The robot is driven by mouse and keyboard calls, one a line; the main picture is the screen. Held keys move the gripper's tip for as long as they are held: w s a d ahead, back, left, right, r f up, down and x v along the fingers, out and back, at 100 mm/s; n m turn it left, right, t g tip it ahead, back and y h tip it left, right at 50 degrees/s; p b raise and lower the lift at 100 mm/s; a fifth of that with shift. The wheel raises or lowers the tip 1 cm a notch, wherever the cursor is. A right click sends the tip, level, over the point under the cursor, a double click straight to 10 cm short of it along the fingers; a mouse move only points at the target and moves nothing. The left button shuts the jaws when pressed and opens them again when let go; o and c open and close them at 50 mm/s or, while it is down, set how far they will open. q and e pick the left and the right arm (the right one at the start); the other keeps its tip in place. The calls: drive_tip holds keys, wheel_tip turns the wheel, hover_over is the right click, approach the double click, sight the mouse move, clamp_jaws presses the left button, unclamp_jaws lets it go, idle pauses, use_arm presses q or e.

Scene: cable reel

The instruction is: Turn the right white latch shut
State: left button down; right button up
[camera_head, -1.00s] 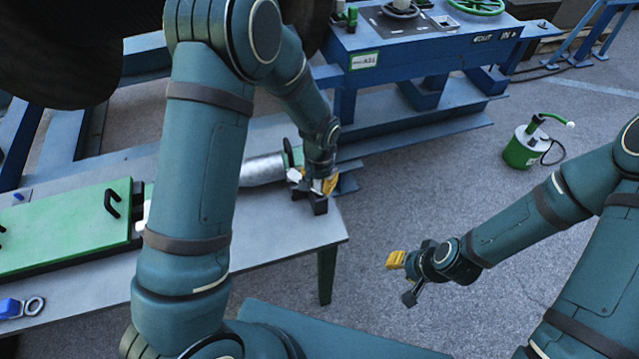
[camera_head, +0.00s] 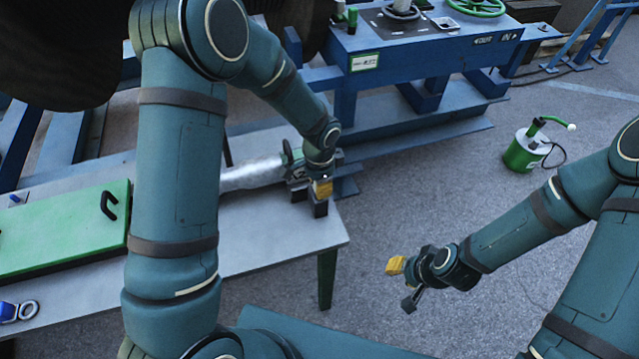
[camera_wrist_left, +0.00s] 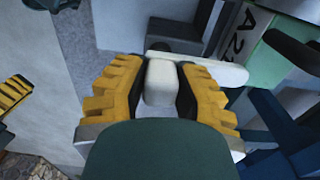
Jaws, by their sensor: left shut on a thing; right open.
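The white latch (camera_wrist_left: 205,74) shows in the left wrist view, with a rounded white knob (camera_wrist_left: 161,82) and a flat bar reaching to the right. My left gripper (camera_wrist_left: 158,92) has its yellow fingers on both sides of the knob and is shut on it. In the head view my left gripper (camera_head: 322,188) is at the right end of the table, by the end of a silver cable (camera_head: 252,173); the latch is hidden there. My right gripper (camera_head: 401,281) is open and empty, in the air right of the table.
A grey table (camera_head: 285,228) carries a green box (camera_head: 65,228) with black handles and a blue shackle (camera_head: 10,312). A blue machine frame (camera_head: 430,50) stands behind. A green canister (camera_head: 524,153) stands on the floor at the right. The floor between is clear.

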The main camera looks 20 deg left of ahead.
use_arm(q)
drive_tip(key=shift+s+f, duration=0.15)
idle(0.3)
drive_tip(key=c, duration=0.7)
unclamp_jaws()
drive_tip(key=shift+r, duration=0.6)
wheel_tip(320, 180, up, 11)
